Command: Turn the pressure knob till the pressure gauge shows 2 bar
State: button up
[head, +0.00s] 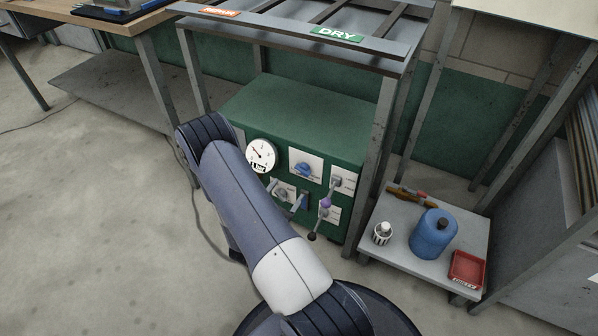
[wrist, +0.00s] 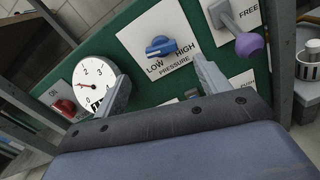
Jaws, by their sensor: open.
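The blue pressure knob (wrist: 160,46) sits on a white plate marked LOW, HIGH and PRESSURE; it also shows in the head view (head: 303,168). Its grip bar lies roughly level in the wrist view. The round white pressure gauge (wrist: 88,76) is left of it, also in the head view (head: 261,156). Its needle points left, below the 2 in the wrist view; the exact reading is too small to tell. My gripper (wrist: 160,68) is open and empty, with its fingers apart below the knob in the wrist view, and the knob lies between their lines. No contact shows.
The green cabinet (head: 300,112) stands under a rack between metal legs. A purple-knobbed lever (wrist: 249,45) is right of the pressure plate, and a red switch (wrist: 64,107) is left of the gauge. A low side table (head: 398,262) holds a blue canister (head: 433,236).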

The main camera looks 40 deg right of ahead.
aim_at(301, 172)
jog(key=b+x, duration=0.1)
jog(key=x, duration=0.7)
jog(key=shift+d+b, duration=0.25)
jog(key=shift+b, duration=0.05)
jog(key=c, duration=1)
jog(key=shift+b, duration=0.3)
